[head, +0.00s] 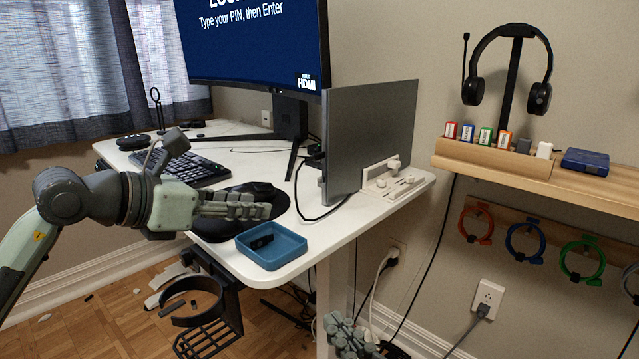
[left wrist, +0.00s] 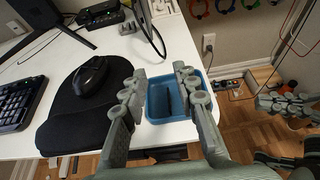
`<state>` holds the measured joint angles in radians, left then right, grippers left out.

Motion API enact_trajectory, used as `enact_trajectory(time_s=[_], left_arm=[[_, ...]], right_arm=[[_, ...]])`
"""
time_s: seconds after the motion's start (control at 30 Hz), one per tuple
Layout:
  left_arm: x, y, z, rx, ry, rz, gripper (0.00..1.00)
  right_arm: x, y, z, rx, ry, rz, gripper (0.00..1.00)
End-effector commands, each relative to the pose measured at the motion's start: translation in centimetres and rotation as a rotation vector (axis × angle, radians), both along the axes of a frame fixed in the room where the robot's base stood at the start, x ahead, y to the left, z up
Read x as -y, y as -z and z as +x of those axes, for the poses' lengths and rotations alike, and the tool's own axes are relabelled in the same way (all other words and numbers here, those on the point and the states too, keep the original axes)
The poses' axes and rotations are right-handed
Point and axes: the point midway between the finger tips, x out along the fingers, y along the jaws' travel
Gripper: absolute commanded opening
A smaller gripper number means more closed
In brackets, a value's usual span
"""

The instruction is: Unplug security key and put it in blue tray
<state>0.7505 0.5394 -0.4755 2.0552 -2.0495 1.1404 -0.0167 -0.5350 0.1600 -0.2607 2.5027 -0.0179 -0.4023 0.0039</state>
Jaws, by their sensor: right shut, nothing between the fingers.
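The blue tray (head: 283,257) sits at the near corner of the white desk. A small black piece, which looks like the security key (head: 262,242), lies inside it. In the left wrist view the tray (left wrist: 158,103) shows between my fingers, with the dark piece (left wrist: 175,98) in it. My left gripper (head: 250,210) is above the desk and mouse mat, just left of and above the tray. Its fingers (left wrist: 160,72) are apart and hold nothing. My right gripper (head: 345,335) is low beside the desk edge, shut and empty; it also shows in the left wrist view (left wrist: 282,104).
A black mouse (left wrist: 91,76) on its mat and a keyboard (head: 190,168) lie left of the tray. A thin grey panel (head: 370,135) stands behind it. A wooden shelf (head: 540,174) on the right holds several coloured sticks and a headset. A cup holder (head: 200,310) hangs below the desk.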

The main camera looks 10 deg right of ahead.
Motion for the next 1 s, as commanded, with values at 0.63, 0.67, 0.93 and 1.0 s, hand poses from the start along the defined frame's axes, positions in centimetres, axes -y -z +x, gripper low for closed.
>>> enact_trajectory(time_s=[0.63, 0.67, 0.93, 1.0], left_arm=[[-8.2, -4.1, -5.9, 0.0, -0.003, 0.002, 0.29], [-8.4, -4.3, -6.0, -0.001, -0.002, 0.002, 0.29], [-8.8, -4.6, -6.4, -0.001, 0.0, 0.001, 0.29], [-8.8, -4.6, -6.4, -0.001, 0.0, 0.001, 0.29]], right_arm=[[0.0, -0.1, 0.0, 0.002, 0.0, 0.001, 0.0], [0.0, -0.1, 0.0, 0.002, 0.0, 0.001, 0.0], [0.0, -0.1, 0.0, 0.002, 0.0, 0.001, 0.0], [0.0, -0.1, 0.0, 0.002, 0.0, 0.001, 0.0]])
